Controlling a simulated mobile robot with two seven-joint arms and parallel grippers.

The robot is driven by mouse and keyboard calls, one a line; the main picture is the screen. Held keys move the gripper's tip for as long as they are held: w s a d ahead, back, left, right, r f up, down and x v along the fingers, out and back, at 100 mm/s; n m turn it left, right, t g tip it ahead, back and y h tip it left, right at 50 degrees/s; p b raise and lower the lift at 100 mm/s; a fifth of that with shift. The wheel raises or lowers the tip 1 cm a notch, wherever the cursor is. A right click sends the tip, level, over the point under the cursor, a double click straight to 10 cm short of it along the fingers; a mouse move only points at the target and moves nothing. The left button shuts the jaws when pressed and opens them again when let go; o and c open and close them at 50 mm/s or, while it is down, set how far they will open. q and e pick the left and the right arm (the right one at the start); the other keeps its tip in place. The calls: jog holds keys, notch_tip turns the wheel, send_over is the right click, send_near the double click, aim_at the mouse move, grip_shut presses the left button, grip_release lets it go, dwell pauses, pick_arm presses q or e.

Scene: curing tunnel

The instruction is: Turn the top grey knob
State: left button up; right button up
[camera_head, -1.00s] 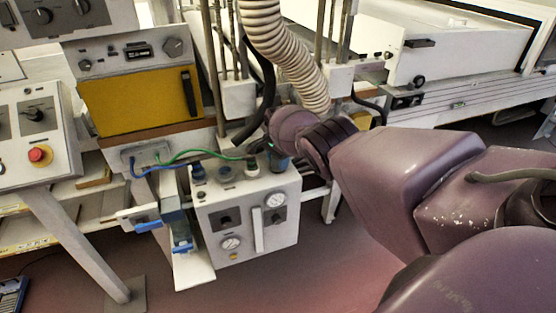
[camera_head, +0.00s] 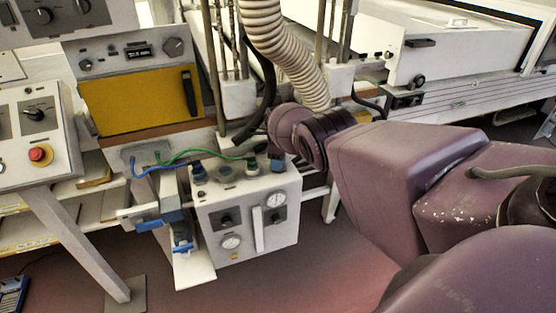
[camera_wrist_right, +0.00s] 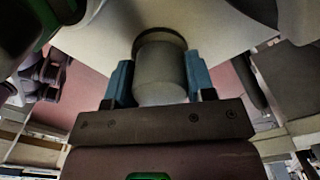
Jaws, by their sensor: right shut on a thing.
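In the right wrist view a grey cylindrical knob (camera_wrist_right: 160,70) stands out from a pale panel, with a dark ring at its base. My right gripper (camera_wrist_right: 160,86) has its blue fingers on either side of it and is shut on it. In the head view my right gripper (camera_head: 272,156) reaches down to the top of a white control box (camera_head: 215,248). The held knob is mostly hidden there by the gripper and wrist.
Other fittings, one of them blue (camera_head: 198,173), stand on the box top beside blue and green hoses (camera_head: 205,153). A ribbed duct (camera_head: 275,45) hangs close above my right wrist. A yellow-fronted unit (camera_head: 140,98) is at the left. Open floor lies in front.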

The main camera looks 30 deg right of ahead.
jog(key=shift+m, duration=1.2)
jog(key=o, duration=0.9)
jog(key=shift+r, duration=0.1)
